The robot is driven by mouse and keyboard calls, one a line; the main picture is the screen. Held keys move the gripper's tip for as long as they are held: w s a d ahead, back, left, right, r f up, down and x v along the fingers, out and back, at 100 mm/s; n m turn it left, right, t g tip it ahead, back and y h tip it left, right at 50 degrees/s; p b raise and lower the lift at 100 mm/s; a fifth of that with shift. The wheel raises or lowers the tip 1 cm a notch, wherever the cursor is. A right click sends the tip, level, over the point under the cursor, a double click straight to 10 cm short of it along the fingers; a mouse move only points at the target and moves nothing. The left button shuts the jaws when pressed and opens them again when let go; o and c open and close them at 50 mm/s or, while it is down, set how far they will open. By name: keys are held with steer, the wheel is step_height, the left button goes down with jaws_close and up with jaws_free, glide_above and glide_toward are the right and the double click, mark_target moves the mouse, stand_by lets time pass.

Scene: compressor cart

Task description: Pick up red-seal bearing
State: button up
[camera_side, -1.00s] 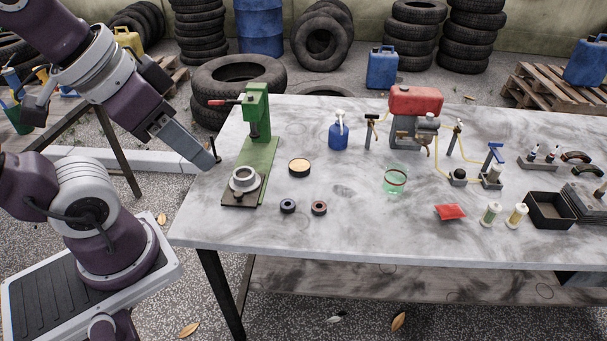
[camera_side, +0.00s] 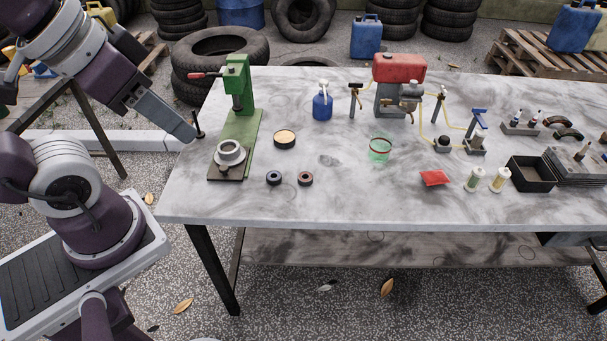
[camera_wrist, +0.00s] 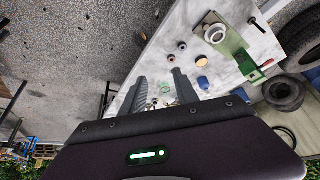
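The red-seal bearing (camera_side: 305,178) is a small dark ring with a reddish-brown face. It lies flat on the table (camera_side: 330,205) in front of the round tan-topped tin. A similar ring with a bluish face (camera_side: 274,178) lies just to its left. In the wrist view the red-seal bearing seems to be the lower small ring (camera_wrist: 171,58), though its colour is hard to tell. My gripper (camera_wrist: 158,75) is open and empty, its two fingers apart. In the side view my gripper (camera_side: 194,132) is at the table's left edge, left of the press and away from both bearings.
A green press (camera_side: 238,125) holding a grey ring part (camera_side: 230,153) stands between my gripper and the bearings. The tan-topped tin (camera_side: 284,139) and a blue bottle (camera_side: 322,105) stand behind the bearings. The table in front of the bearings is clear.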

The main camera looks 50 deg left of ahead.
stand_by(0.4)
steer(key=o, duration=0.5)
steer(key=shift+o, duration=0.2)
steer(key=m+g, duration=0.5)
steer(key=m, duration=0.5)
glide_above(306, 176)
step_height(306, 176, down, 22)
steer(key=shift+m+g, duration=0.3)
steer(key=shift+m, duration=0.1)
step_height(306, 176, down, 11)
steer(key=shift+s+r, duration=0.1)
steer(key=shift+r, duration=0.05)
